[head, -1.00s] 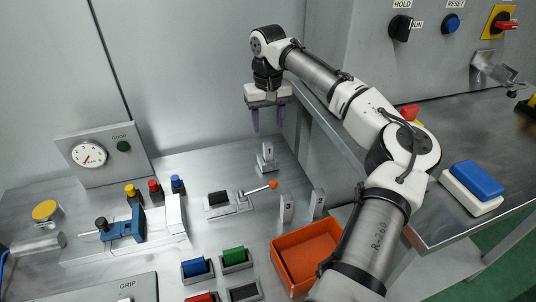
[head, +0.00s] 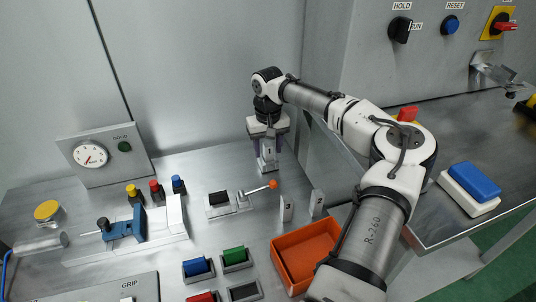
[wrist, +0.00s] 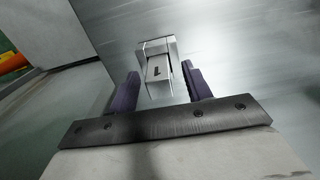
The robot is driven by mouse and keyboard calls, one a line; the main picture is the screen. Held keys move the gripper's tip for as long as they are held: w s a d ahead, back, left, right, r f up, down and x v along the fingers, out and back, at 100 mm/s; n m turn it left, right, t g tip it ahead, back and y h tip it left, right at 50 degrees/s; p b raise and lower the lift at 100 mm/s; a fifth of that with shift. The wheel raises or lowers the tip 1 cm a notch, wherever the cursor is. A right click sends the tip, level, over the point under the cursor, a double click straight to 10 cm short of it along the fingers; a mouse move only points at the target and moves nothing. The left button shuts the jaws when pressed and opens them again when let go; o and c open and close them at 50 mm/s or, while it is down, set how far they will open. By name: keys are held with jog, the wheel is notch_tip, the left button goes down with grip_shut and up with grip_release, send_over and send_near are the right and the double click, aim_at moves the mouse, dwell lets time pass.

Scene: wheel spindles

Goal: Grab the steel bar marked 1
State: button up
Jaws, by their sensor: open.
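The steel bar marked 1 (head: 268,154) stands upright on the bench near its back edge in the head view. In the wrist view the bar (wrist: 157,68) shows its top end and its mark between my two fingers. My gripper (head: 268,148) is lowered over the bar from above, with its purple fingers on either side of it. In the wrist view my gripper (wrist: 160,85) is open, with a gap between each finger and the bar.
Bars marked 3 (head: 286,208) and 2 (head: 317,203) stand nearer the front, by an orange tray (head: 277,262). A lever with an orange knob (head: 273,185) is just in front of bar 1. A raised table edge (head: 345,160) lies to the right.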

jog(key=c, duration=1.1)
grip_shut()
jog(key=shift+r, duration=0.2)
